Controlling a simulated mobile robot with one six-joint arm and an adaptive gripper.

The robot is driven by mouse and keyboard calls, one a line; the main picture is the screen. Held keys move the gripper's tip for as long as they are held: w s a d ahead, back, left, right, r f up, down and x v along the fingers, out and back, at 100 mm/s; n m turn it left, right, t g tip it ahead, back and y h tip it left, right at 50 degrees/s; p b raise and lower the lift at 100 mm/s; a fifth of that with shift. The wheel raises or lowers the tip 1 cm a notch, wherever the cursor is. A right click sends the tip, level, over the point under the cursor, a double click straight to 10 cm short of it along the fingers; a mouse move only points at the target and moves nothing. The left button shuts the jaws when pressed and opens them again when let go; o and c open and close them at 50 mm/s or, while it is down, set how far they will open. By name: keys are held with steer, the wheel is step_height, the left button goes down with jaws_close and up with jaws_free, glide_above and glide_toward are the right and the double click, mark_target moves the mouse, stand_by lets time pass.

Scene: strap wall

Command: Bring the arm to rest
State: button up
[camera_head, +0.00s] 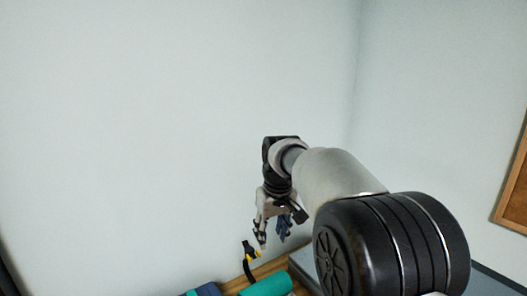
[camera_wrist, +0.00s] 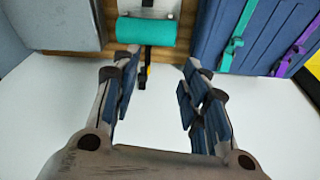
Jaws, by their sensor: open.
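My gripper (camera_head: 272,241) hangs at the end of my arm in front of the pale wall, fingers pointing down. In the wrist view my gripper (camera_wrist: 160,68) is open, its two blue-padded fingers spread wide with nothing between them. A black strap end with a yellow part (camera_head: 249,253) stands up just left of the fingers in the head view. In the wrist view this strap (camera_wrist: 143,76) hangs beyond the fingertips, close to the left one. I cannot tell whether they touch.
A teal roll (camera_head: 267,284) lies below my gripper by a wooden edge (camera_head: 238,284). In the wrist view a blue padded item (camera_wrist: 262,28) carries a teal strap (camera_wrist: 233,42) and a purple strap (camera_wrist: 297,45). A grey block (camera_wrist: 55,22) is at left. A corkboard (camera_head: 515,190) hangs right.

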steer(key=s+d+r+m+t+b, duration=0.1)
steer(key=s+d+r, duration=0.15)
steer(key=s, duration=0.35)
steer(key=s+d+r+m+b, duration=0.1)
steer(key=s+d, duration=0.2)
steer(key=s, duration=0.3)
steer(key=s+d+f+m+b, duration=0.1)
steer(key=s+f, duration=0.4)
steer(key=s, duration=0.7)
steer(key=s+d+f+m+t+b, duration=0.1)
steer(key=s+d+f+b, duration=0.3)
steer(key=s, duration=0.8)
step_height(320, 180, down, 2)
steer(key=shift+s+d+m+h, duration=0.25)
steer(key=shift+d+m+h, duration=0.15)
steer(key=shift+d, duration=0.35)
